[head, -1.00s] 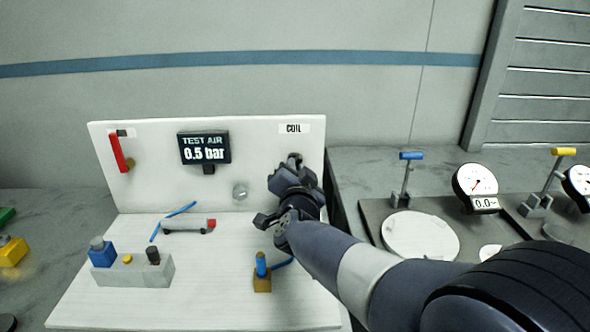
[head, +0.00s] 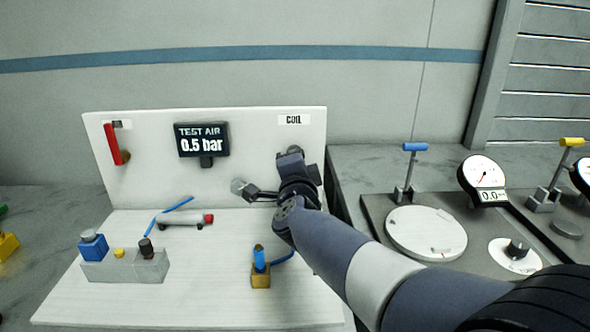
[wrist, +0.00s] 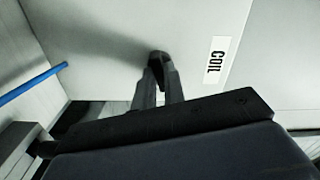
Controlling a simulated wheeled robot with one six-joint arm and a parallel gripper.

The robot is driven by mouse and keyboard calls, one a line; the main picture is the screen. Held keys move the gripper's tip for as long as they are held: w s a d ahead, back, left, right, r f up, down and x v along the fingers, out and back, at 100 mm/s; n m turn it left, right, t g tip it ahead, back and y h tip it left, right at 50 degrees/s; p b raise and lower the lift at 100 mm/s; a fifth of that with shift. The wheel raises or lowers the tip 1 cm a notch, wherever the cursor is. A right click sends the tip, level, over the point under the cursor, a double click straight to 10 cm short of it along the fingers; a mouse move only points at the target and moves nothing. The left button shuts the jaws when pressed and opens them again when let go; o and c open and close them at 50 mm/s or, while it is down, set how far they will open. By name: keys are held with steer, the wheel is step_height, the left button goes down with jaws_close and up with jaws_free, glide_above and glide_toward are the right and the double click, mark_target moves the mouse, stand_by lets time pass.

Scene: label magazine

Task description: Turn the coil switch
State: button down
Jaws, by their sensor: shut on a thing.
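The coil switch is at the upright white panel (head: 255,145), below the COIL label (head: 293,119). In the head view my gripper (head: 291,162) hides it. In the wrist view my gripper (wrist: 160,70) has its two fingers closed together at a small dark piece (wrist: 157,56), which I take to be the switch. The label (wrist: 217,62) shows beside the fingertips, turned about a quarter turn in that view. The switch's pointer or angle cannot be made out.
A display (head: 202,140) reads TEST AIR 0.5 bar. A red lever (head: 113,146) is at the panel's left. A cylinder (head: 185,220), a grey block (head: 125,266) and a brass fitting (head: 261,280) stand on the white base. A gauge (head: 483,174) stands right.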

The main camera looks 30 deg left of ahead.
steer(key=shift+m+b, duration=0.8)
steer(key=shift+m, duration=0.8)
steer(key=c, duration=1.5)
jaws_free()
steer(key=v, duration=1.1)
steer(key=shift+w+a, duration=0.1)
steer(key=shift+w, duration=0.05)
